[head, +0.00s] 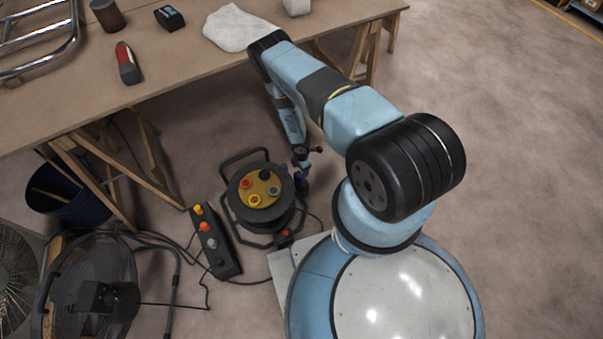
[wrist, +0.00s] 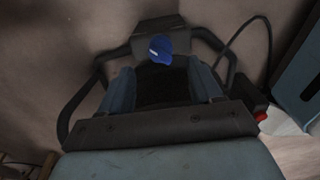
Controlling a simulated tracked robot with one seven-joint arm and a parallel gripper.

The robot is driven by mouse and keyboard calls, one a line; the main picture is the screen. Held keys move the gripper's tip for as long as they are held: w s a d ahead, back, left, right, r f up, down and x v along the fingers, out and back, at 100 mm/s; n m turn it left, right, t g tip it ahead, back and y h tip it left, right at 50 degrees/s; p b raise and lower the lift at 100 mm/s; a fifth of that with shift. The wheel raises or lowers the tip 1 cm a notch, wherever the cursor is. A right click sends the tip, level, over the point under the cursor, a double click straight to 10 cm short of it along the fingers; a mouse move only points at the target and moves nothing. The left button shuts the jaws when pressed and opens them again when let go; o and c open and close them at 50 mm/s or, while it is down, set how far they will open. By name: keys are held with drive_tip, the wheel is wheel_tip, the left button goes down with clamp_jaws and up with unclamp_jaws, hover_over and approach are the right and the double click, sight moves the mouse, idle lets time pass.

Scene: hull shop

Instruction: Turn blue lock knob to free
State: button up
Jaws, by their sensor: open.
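The blue lock knob (wrist: 159,48), with a small pale mark on its face, shows in the wrist view on the side of a black cable reel (head: 237,210). My gripper (wrist: 160,72) is open, its two blue fingers on either side of the dark space below the knob in that view. The knob appears just past the fingertips, between their lines; I cannot tell whether they touch it. In the head view my gripper (head: 302,180) points down close to the right side of the reel, and I cannot make out the knob there.
A black box with coloured knobs (head: 215,242) lies left of the reel, with cables around it. A fan (head: 100,295) and a dark blue bin (head: 68,200) stand further left. A wooden workbench (head: 180,65) holds several items behind. The floor at right is clear.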

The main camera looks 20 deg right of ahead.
wheel_tip(320, 180, up, 8)
drive_tip(key=shift+f, duration=0.2)
idle(0.7)
